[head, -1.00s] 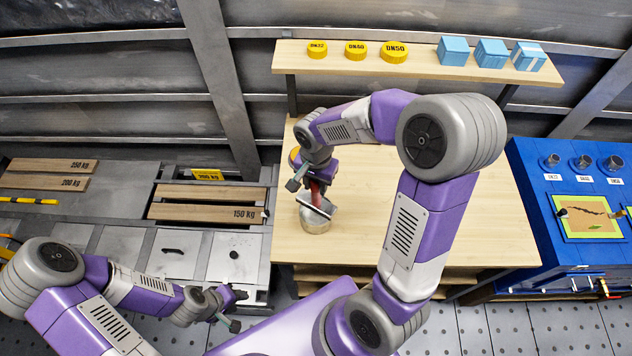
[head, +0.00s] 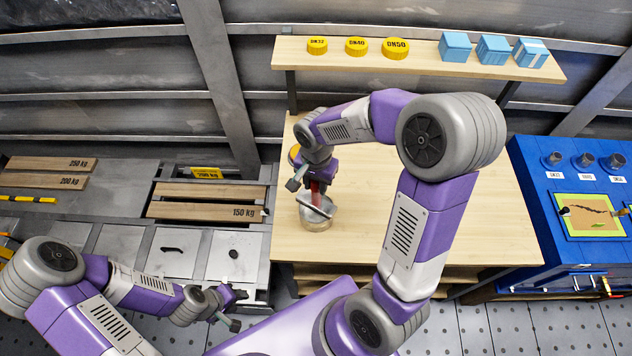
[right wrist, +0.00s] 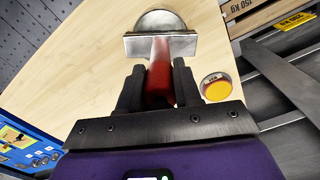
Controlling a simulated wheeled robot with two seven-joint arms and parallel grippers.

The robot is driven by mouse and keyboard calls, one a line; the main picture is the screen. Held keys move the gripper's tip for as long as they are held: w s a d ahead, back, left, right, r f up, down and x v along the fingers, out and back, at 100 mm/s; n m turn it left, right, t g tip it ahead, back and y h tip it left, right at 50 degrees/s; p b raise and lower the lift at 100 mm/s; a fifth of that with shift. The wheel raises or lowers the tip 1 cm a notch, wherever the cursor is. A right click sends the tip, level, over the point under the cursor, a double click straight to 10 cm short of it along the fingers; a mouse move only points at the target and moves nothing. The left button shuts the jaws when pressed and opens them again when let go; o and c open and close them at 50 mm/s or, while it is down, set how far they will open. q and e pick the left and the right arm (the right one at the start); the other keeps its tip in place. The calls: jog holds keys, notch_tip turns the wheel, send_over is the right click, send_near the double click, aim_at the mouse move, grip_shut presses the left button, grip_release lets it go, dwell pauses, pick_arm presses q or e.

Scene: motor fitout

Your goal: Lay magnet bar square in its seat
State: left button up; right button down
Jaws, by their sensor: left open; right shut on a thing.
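The magnet bar is a grey metal bar (right wrist: 188,45) with a red handle (right wrist: 159,76). My right gripper (right wrist: 157,88) is shut on the handle; in the head view this gripper (head: 317,186) points down over the table. The bar (head: 318,208) lies across the top of a round silvery metal part (head: 319,224) on the wooden table. This round part also shows beyond the bar in the right wrist view (right wrist: 158,19). I cannot tell whether the bar touches it or sits square. My left gripper (head: 238,310) is open and empty, off the table to the left.
A yellow-topped round piece (right wrist: 216,88) is on the table's left side. The wooden table (head: 460,230) is clear to the right. A shelf (head: 420,62) behind holds yellow discs and blue boxes. A blue bench (head: 530,200) stands right, and weight boards (head: 205,210) lie left.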

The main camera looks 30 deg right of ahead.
jog(key=shift+f+b, duration=0.6)
jog(key=shift+b, duration=0.05)
dwell(1.4)
jog(key=c, duration=0.7)
grip_release()
notch_tip(320, 180, up, 8)
jog(key=shift+f+p, duration=0.2)
jog(key=shift+p, duration=0.5)
